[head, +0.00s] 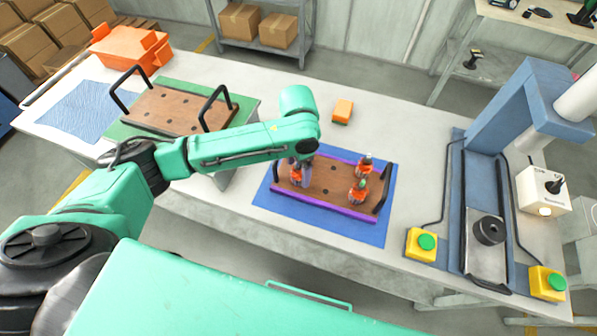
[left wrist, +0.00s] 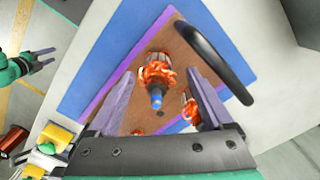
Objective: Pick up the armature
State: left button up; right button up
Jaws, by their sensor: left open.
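My left gripper (head: 302,162) is over the left end of a brown wooden tray, partly hidden by its own arm. In the left wrist view its two grey fingers (left wrist: 158,73) are spread. An armature with orange copper winding (left wrist: 155,72) and a blue-tipped shaft shows between them, with gaps on both sides. That armature (head: 296,178) is partly covered in the head view. Two more armatures stand at the tray's right part, one nearer (head: 358,190) and one farther (head: 365,164). My right gripper (left wrist: 45,58) shows at the left of the left wrist view, fingers apart and empty.
The tray (head: 327,196) has black end handles and purple edges and lies on a blue mat (head: 275,204). Another handled tray (head: 165,111) is to the left. An orange block (head: 342,111) lies behind. A blue press (head: 490,175) with yellow button boxes (head: 422,243) stands right.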

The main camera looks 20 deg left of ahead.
aim_at(298, 175)
pick_arm(q)
jog(key=f, duration=0.3)
jog(key=shift+s+f, duration=0.1)
jog(key=shift+s, duration=0.15)
jog(key=shift+w, duration=0.1)
grip_shut()
